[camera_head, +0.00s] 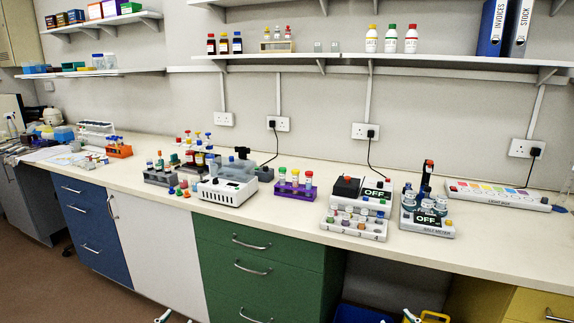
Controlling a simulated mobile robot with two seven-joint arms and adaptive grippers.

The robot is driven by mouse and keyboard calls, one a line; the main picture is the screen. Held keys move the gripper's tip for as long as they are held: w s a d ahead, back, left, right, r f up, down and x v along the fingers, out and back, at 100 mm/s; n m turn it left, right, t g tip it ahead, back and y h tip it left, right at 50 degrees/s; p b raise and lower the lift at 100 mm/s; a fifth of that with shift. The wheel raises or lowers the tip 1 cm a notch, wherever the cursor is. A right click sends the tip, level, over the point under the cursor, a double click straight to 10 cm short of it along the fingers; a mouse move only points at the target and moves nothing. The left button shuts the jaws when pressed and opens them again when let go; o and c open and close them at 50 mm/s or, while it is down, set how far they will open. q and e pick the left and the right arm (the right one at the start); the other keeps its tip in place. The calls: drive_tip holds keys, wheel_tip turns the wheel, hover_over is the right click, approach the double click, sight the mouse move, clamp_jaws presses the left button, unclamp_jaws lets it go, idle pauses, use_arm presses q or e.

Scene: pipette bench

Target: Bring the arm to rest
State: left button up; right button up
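Only small pale tips of my grippers show along the bottom edge, in front of the bench and below its top. My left gripper (163,316) shows at the lower left, in front of the white cupboard door. My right gripper (410,316) shows at the lower right, in front of the dark space under the bench. Both are cut off by the picture edge, so their opening cannot be told. They are apart from the things on the bench, and I see nothing held in them.
The bench top (490,238) carries a purple tube rack (294,191), a white device (228,191), two units reading OFF, a vial tray (354,227) and a light box (497,195). An orange rack (119,151) stands at left. Shelves (400,60) hang above. The bench front edge is mostly clear.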

use_arm(q)
drive_tip(key=s+d+f+g+b, duration=0.1)
drive_tip(key=s+d+f, duration=0.2)
drive_tip(key=s, duration=0.6)
drive_tip(key=s+d+f+g+h+b, duration=0.1)
drive_tip(key=s+d+f, duration=0.3)
drive_tip(key=s+f, duration=0.4)
drive_tip(key=s+d+f+n+g+b, duration=0.1)
drive_tip(key=s+d+f, duration=0.3)
drive_tip(key=s, duration=0.8)
drive_tip(key=shift+s+f+g+h+b, duration=0.3)
drive_tip(key=shift+f+g+b, duration=0.15)
drive_tip(key=shift+f, duration=0.25)
use_arm(e)
drive_tip(key=s+a+f+g, duration=0.1)
drive_tip(key=s+a+f, duration=0.2)
drive_tip(key=s, duration=0.6)
drive_tip(key=s+a+f+g+y, duration=0.1)
drive_tip(key=s+a+f, duration=0.3)
drive_tip(key=s+f, duration=0.4)
drive_tip(key=s+a+f+m+g, duration=0.1)
drive_tip(key=s+f, duration=0.4)
drive_tip(key=s, duration=0.7)
drive_tip(key=a+g, duration=0.1)
drive_tip(key=a, duration=0.1)
drive_tip(key=shift+s+a+f+y, duration=0.2)
drive_tip(key=shift+s+a+y, duration=0.1)
drive_tip(key=shift+a, duration=0.1)
